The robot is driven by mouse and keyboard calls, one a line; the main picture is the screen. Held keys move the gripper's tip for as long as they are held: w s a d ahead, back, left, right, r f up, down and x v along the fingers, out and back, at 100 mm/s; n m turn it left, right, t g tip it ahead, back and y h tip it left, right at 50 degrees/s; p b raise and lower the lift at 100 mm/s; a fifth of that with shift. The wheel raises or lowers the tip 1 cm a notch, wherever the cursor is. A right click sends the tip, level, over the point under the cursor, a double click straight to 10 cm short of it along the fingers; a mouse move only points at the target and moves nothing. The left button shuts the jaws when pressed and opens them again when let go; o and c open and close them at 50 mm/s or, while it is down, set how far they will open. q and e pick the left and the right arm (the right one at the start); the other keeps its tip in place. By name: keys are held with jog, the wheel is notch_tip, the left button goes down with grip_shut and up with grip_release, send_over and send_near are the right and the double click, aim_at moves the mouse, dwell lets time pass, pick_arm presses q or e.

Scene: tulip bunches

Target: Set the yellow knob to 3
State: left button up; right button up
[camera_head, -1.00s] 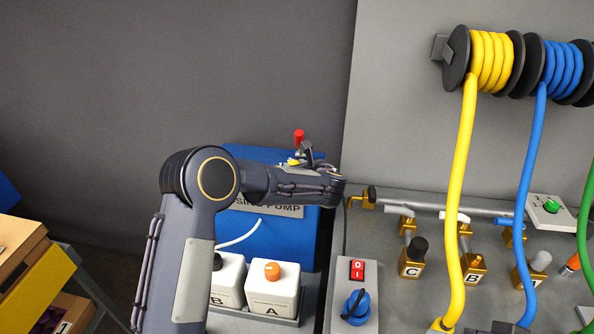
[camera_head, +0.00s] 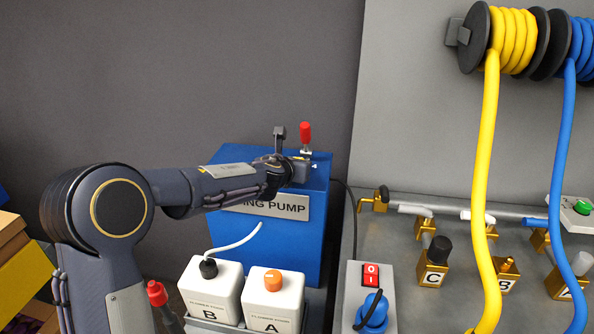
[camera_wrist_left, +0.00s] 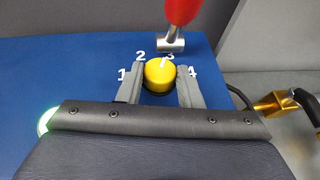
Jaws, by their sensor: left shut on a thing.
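The yellow knob (camera_wrist_left: 160,76) sits on top of the blue dosing pump (camera_head: 312,226). In the left wrist view, the white numbers 1 (camera_wrist_left: 121,74), 2 (camera_wrist_left: 141,56), 3 (camera_wrist_left: 170,56) and 4 (camera_wrist_left: 192,72) stand around it. A white mark on the knob points up and slightly right, close to the 3. My left gripper (camera_wrist_left: 161,88) has one finger on each side of the knob and is shut on it. In the head view, my left gripper (camera_head: 298,170) is over the pump's top and hides the knob. My right gripper is out of view.
A red-handled lever (camera_head: 305,134) stands just behind the knob. Bottles B (camera_head: 210,290) and A (camera_head: 273,298) stand in front of the pump. A bench with valves (camera_head: 435,262), a switch box (camera_head: 370,275) and a yellow hose (camera_head: 487,170) is to the right.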

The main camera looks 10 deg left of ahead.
pick_arm(q)
jog(key=shift+r+h, duration=0.1)
jog(key=shift+h, duration=0.2)
jog(key=o, duration=1)
jog(key=shift+c, duration=0.2)
jog(key=v, duration=0.7)
jog(key=shift+s+r, duration=0.1)
jog(key=shift+s, duration=0.3)
